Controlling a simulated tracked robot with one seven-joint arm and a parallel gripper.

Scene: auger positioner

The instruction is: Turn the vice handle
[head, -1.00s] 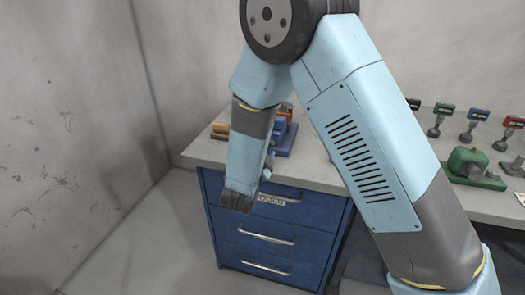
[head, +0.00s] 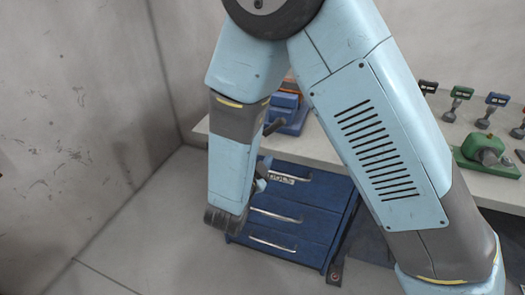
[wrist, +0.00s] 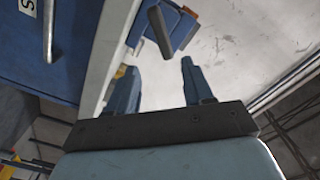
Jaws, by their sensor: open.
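The blue vice (head: 288,113) stands on the near left part of the bench, partly hidden behind my arm. Its dark handle (head: 274,127) sticks out toward the bench's front edge. In the wrist view the handle (wrist: 159,32) is a short dark bar, with part of the blue vice (wrist: 181,24) beside it. My gripper (wrist: 161,68) is open and empty, its two blue fingers well apart. The handle lies beyond the fingertips, roughly in line with the gap, and does not touch them.
A blue drawer cabinet (head: 290,211) with metal pulls stands under the bench (head: 325,152), close to my wrist. A green device (head: 485,152) and several coloured-handled tools stand to the right. A bare wall (head: 75,120) is at left, with open floor before it.

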